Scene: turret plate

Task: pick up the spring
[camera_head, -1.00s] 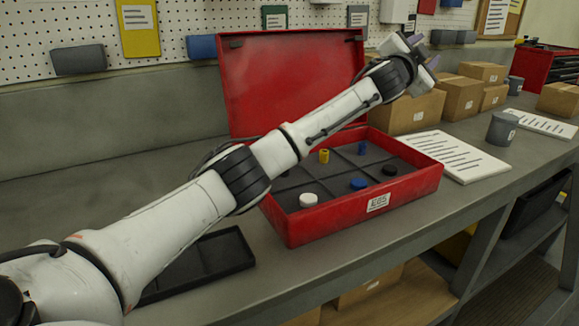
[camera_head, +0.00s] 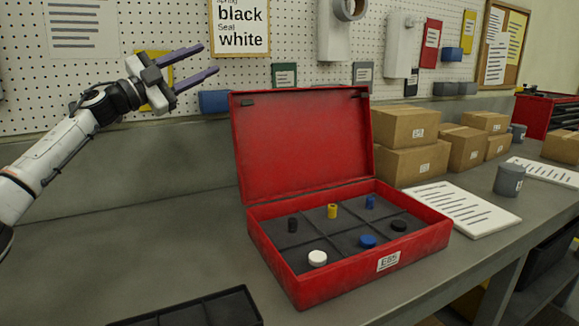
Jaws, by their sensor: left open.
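An open red case (camera_head: 412,257) on the workbench has a dark divided tray inside. Its back compartments hold small upright cylinders: black (camera_head: 292,225), yellow (camera_head: 332,211) and blue (camera_head: 370,202). Its front compartments hold flat round pieces: white (camera_head: 317,258), blue (camera_head: 367,241) and black (camera_head: 398,225). I cannot tell coils on any piece; the upright cylinders look most like springs. A wall sign (camera_head: 240,28) reads "black" and "Seal white", its top line cut off. My left gripper (camera_head: 210,59) is open and empty, raised left of the case's lid. My right gripper is out of view.
A black tray (camera_head: 246,294) lies at the front left edge of the view. Cardboard boxes (camera_head: 410,165), a printed sheet (camera_head: 462,209) and a grey cup (camera_head: 509,180) stand right of the case. The upright lid (camera_head: 302,145) forms a barrier behind it. The bench left of the case is clear.

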